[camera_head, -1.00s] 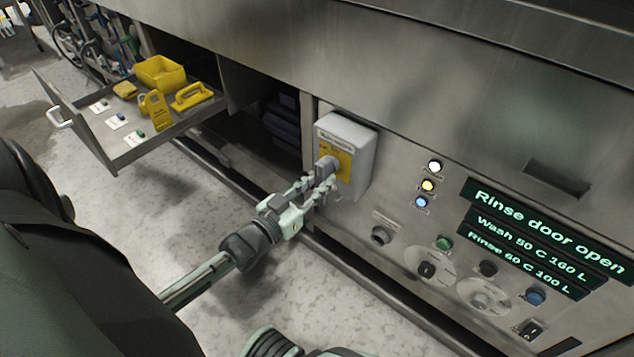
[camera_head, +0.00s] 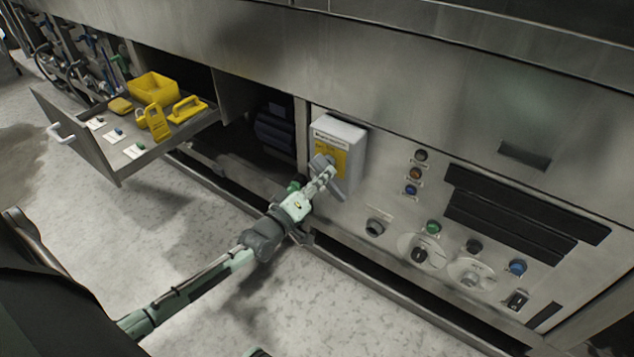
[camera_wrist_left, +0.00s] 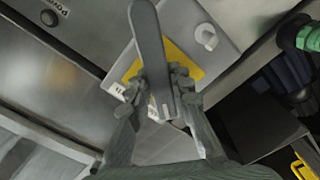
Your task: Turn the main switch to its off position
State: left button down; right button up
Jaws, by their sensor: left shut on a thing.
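The main switch is a light grey box (camera_head: 349,133) with a yellow plate (camera_head: 338,152) on the steel front. Its grey handle (camera_head: 319,162) lies slantwise across the plate, upper left to lower right. My left gripper (camera_head: 328,176) is shut on this handle and partly hides it. In the left wrist view the long handle (camera_wrist_left: 149,38) passes between the fingers of my left gripper (camera_wrist_left: 166,82), with the yellow plate (camera_wrist_left: 185,61) behind it.
Dark display panels (camera_head: 520,215) and unlit lamps (camera_head: 415,173) are right of the switch, above several knobs and buttons. An open drawer (camera_head: 110,172) with yellow items and small cards juts out at the left. Bare floor lies in front.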

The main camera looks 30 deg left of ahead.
pick_arm(q)
jog(key=n, duration=0.4)
jog(key=shift+d+r, duration=0.15)
jog(key=shift+r, duration=0.15)
jog(key=shift+r+n, duration=0.15)
jog(key=shift+n, duration=1.45)
jog(key=shift+r, duration=0.1)
pick_arm(e)
jog(key=shift+w+r, duration=0.1)
jog(key=shift+r, duration=0.1)
pick_arm(q)
jog(key=shift+n, duration=0.3)
jog(key=c, duration=1.4)
grip_release()
jog(key=shift+o, duration=0.2)
pick_arm(e)
jog(key=shift+s, duration=0.2)
